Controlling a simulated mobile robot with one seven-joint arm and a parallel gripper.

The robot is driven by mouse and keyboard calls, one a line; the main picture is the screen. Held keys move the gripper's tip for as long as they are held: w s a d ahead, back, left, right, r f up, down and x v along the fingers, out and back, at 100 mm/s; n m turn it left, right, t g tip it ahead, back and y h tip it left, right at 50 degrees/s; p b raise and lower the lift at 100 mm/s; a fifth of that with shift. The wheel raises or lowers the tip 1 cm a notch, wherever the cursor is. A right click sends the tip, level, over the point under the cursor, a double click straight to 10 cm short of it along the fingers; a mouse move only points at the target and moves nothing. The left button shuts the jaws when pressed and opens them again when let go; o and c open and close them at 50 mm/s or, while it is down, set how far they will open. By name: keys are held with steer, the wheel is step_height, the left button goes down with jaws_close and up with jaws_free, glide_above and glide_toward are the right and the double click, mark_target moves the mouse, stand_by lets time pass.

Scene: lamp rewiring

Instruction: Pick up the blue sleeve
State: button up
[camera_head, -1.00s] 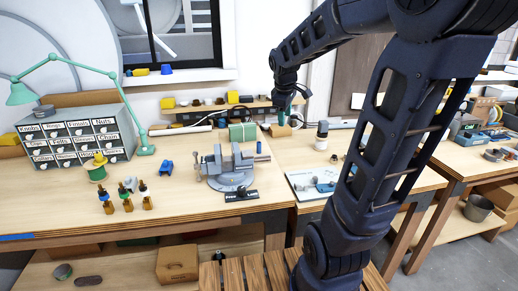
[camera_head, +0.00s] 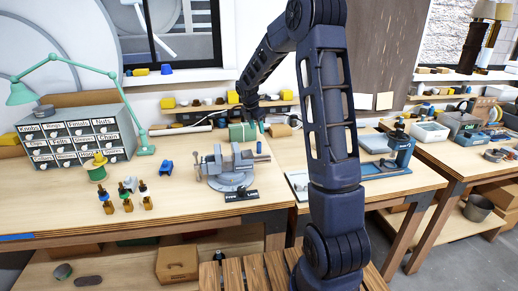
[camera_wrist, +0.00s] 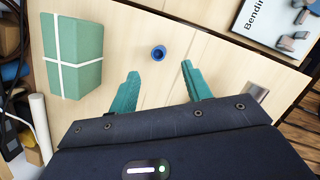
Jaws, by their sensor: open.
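The blue sleeve (camera_wrist: 158,53) is a small blue ring with a dark hole, on the light wooden bench top in the wrist view. In the head view a small blue piece beside the vise (camera_head: 259,147) appears to be the same sleeve. My gripper (camera_wrist: 160,73) is open and empty, with its two teal fingers apart. In the wrist picture the sleeve shows just beyond the fingertips, between their lines; it is not held. The exact height of the fingers above it cannot be told. In the head view my gripper (camera_head: 262,126) is small and partly hidden.
A green box with white bands (camera_wrist: 73,60) stands left of the sleeve in the wrist view. A bending board (camera_wrist: 285,25) lies upper right. The grey vise (camera_head: 230,168) stands close by in the head view. Bare wood surrounds the sleeve.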

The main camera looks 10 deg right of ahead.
mark_target(260, 146)
steer(key=shift+n, duration=0.4)
steer(key=x, duration=0.6)
steer(key=shift+w+a+f, duration=0.15)
steer(key=shift+w+f, duration=0.15)
steer(key=shift+w, duration=0.1)
steer(key=shift+s+x, duration=0.15)
steer(key=shift+x, duration=1.15)
steer(key=shift+s+x, duration=0.15)
steer(key=shift+x, duration=1.2)
steer(key=c, duration=1.1)
